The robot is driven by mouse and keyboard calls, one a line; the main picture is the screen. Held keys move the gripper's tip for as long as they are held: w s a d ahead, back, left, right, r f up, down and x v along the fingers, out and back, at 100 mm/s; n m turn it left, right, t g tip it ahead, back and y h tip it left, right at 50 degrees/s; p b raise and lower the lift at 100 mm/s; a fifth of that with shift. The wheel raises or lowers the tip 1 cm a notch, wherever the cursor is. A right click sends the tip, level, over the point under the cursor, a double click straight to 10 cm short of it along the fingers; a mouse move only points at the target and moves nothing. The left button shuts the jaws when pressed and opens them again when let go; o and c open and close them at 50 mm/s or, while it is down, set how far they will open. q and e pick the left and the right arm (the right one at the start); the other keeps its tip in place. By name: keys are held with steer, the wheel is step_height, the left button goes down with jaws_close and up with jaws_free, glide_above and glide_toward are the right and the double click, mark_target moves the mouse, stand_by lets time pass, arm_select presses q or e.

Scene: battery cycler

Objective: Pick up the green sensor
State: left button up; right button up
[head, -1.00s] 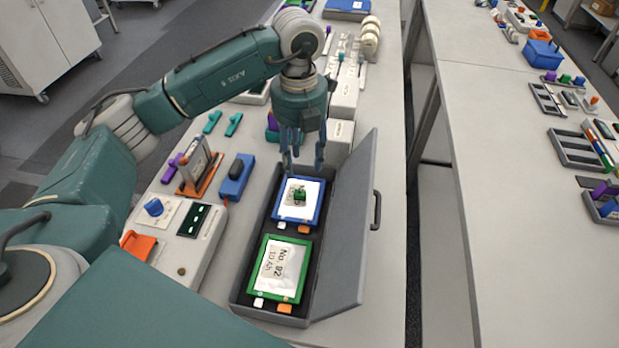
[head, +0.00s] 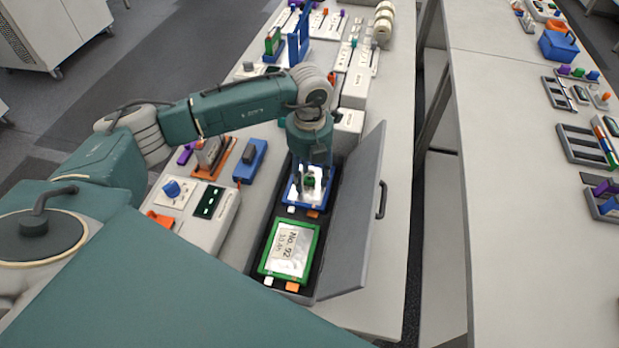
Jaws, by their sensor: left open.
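The small green sensor (head: 309,181) sits on the white pouch in the blue-framed cell holder (head: 294,204), inside the open grey box (head: 256,243). My left gripper (head: 309,190) is lowered over it, pointing down. Its blue fingers stand apart on either side of the sensor, around it. Whether they touch it cannot be told. The gripper body and fingers hide part of the blue holder. My right gripper is not in view.
A green-framed cell marked No. 92 (head: 290,248) lies nearer in the same box. The box's lid (head: 355,225) stands open on the right. A blue device (head: 251,160) and a grey panel with knobs (head: 207,219) stand left.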

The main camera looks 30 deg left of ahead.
mark_target(310, 178)
arm_select(q)
steer(key=shift+c, duration=0.6)
steer(key=c, duration=0.4)
jaws_close()
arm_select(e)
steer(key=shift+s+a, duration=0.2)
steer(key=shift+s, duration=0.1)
arm_select(q)
steer(key=shift+r, duration=0.1)
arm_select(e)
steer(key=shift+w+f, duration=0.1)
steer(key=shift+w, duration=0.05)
arm_select(q)
steer(key=shift+r+b, duration=0.3)
steer(key=shift+r, duration=0.3)
step_height(310, 178, up, 19)
steer(key=b, duration=0.3)
steer(key=shift+f+b, duration=0.15)
steer(key=shift+b, duration=0.2)
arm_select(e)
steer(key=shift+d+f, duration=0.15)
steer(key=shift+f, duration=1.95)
